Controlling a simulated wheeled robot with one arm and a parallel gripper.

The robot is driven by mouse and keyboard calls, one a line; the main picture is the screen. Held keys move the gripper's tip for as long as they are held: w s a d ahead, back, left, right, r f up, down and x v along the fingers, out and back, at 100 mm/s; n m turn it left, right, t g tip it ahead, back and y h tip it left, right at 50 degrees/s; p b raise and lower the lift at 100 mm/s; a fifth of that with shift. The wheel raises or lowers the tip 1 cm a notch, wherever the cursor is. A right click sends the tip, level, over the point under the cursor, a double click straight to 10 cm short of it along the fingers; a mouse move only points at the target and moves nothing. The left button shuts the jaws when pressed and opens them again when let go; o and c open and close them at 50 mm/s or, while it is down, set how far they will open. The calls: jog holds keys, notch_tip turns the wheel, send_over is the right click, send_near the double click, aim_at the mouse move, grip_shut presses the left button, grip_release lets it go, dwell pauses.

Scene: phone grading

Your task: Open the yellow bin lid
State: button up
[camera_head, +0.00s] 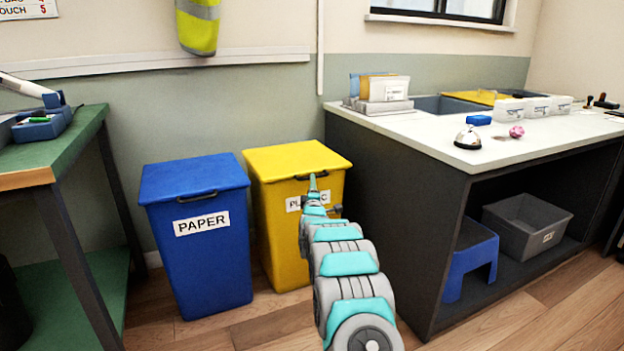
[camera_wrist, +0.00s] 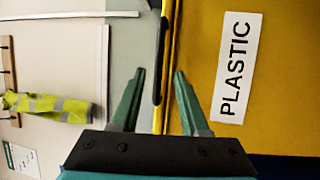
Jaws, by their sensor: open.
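The yellow bin (camera_head: 278,225) stands on the floor with its yellow lid (camera_head: 295,159) closed. A dark handle (camera_wrist: 159,60) is at the lid's front edge. The bin's PLASTIC label (camera_wrist: 236,68) shows in the wrist view, which is turned sideways, and is partly hidden by my arm in the head view. My gripper (camera_wrist: 158,76) is open and empty in front of the lid's front edge. In the wrist view the handle lies between the two fingers and beyond their tips. I cannot tell how far the tips are from it.
A blue PAPER bin (camera_head: 198,262) with a closed lid stands just left of the yellow bin. A white-topped counter (camera_head: 430,140) is close on the right, with a blue step stool (camera_head: 472,262) and a grey crate (camera_head: 525,232) beneath. A green workbench (camera_head: 60,150) is at the left.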

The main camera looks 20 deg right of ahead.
jog(key=shift+x, duration=2.15)
jog(key=shift+r, duration=0.1)
grip_shut()
